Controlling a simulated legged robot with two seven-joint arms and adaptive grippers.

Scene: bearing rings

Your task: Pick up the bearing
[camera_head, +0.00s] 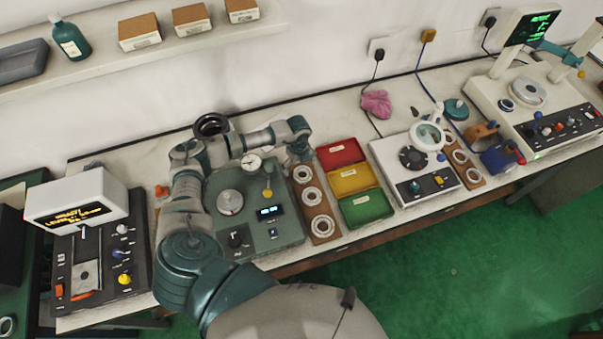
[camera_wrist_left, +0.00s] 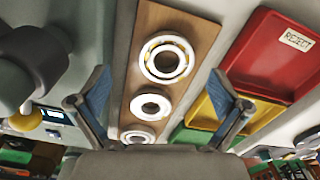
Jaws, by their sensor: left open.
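Several pale bearing rings lie in a row on a wooden board on the bench. The near ring (camera_head: 322,226) and the middle ring (camera_head: 312,196) show clearly in the head view; the far one (camera_head: 304,173) sits close below my left gripper (camera_head: 298,153). In the left wrist view, a ring with yellowish parts (camera_wrist_left: 167,60) lies between the open fingers' directions, with a smaller-looking ring (camera_wrist_left: 151,104) and another (camera_wrist_left: 138,134) beyond. The fingers are apart and hold nothing. My right gripper is out of view.
Red (camera_head: 341,153), yellow (camera_head: 354,180) and green (camera_head: 366,207) bins stand just right of the board (camera_head: 325,238). A green gauge device (camera_head: 278,239) stands close on its left. A white device (camera_head: 408,190) stands beyond the bins.

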